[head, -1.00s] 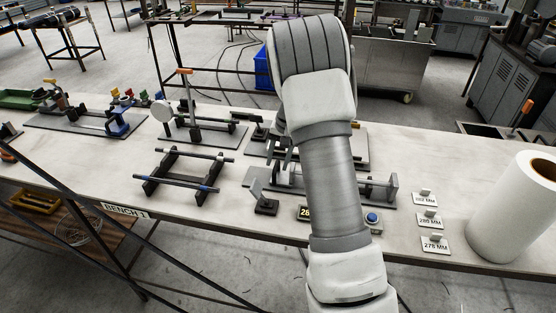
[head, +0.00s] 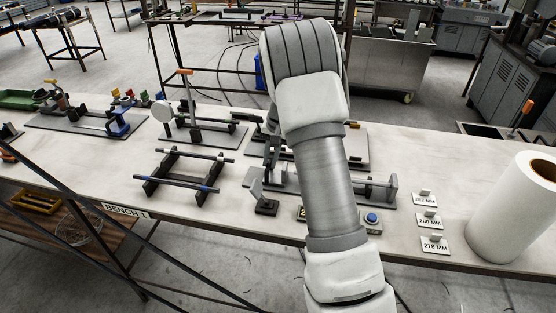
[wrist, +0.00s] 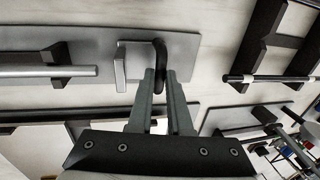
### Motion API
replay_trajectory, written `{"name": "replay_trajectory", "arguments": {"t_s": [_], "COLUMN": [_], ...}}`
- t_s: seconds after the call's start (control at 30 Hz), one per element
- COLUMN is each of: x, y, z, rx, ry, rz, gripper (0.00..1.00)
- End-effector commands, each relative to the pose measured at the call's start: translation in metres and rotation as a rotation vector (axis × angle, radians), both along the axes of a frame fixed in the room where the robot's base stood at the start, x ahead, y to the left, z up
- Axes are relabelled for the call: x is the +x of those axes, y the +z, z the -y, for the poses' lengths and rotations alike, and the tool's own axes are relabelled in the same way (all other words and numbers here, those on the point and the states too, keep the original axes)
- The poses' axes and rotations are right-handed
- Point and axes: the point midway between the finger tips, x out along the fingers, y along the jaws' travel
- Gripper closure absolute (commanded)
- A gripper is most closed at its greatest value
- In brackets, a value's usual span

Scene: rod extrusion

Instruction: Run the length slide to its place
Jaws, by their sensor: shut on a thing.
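The length fixture is a grey base plate (head: 376,200) with a rod and an upright end block (head: 391,189) at its right. My forearm hides its middle. In the wrist view its plate (wrist: 185,45) runs along the upper left, with a light rod (wrist: 35,72) leading into a dark block. My gripper (wrist: 160,76) is shut on the handle, near the plate's end. In the head view my gripper (head: 271,160) is partly hidden by my arm.
A black rack (head: 151,187) with rods stands to the left. A small dark stand (head: 266,207) is in front of the fixture. A blue button (head: 372,218), several millimetre tags (head: 431,221) and a white roll (head: 515,210) are to the right. Another fixture plate (head: 357,160) lies behind.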

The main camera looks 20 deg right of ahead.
Motion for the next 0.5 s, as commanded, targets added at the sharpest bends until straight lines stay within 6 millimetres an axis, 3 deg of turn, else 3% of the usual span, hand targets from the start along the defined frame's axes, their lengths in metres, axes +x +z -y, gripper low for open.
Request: {"name": "replay_trajectory", "arguments": {"t_s": [0.03,0.2,0.5], "x": [0.009,0.026,0.031], "y": [0.002,0.002,0.002], "z": [-0.013,-0.039,-0.046], "rx": [0.001,0.001,0.003], "ry": [0.008,0.004,0.002], "rz": [0.005,0.005,0.008], "gripper": [1.00,1.00,1.00]}}
